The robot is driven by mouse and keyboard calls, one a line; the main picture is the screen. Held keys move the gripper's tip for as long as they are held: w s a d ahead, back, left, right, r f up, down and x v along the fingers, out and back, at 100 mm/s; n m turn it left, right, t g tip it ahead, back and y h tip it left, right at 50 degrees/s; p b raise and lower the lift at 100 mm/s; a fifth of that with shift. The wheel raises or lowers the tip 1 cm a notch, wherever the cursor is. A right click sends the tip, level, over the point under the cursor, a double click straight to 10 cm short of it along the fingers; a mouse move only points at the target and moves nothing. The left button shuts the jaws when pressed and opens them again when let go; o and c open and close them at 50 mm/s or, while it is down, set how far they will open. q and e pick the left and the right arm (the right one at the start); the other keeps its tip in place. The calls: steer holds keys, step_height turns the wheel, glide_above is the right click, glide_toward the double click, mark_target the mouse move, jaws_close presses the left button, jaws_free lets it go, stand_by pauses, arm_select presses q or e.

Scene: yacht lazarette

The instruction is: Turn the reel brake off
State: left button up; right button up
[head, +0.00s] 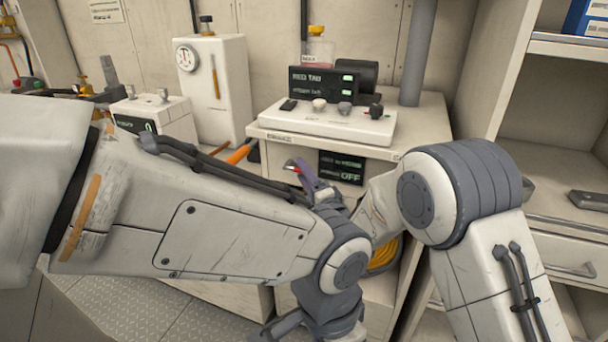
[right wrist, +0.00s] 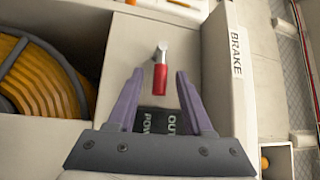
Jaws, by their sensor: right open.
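The brake lever, with a red grip and silver end (right wrist: 160,78), stands out from a pale panel beside a white label reading BRAKE (right wrist: 236,55). My right gripper (right wrist: 156,76) is open, its purple fingers on either side of the red grip with a gap at each side. In the head view the right gripper (head: 306,172) shows in front of the cabinet, partly hidden by my left arm; a bit of red shows at its tips. The reel of yellow hose (right wrist: 40,75) is left of the lever. My left gripper (head: 285,325) is only partly seen at the bottom edge.
A white control box with knobs (head: 328,122) sits on the cabinet top. Shelves (head: 570,45) stand at the right. My left arm crosses in front of the right gripper.

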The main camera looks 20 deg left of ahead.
steer(key=shift+c, duration=0.3)
jaws_close()
steer(key=shift+f, duration=0.1)
stand_by(1.0)
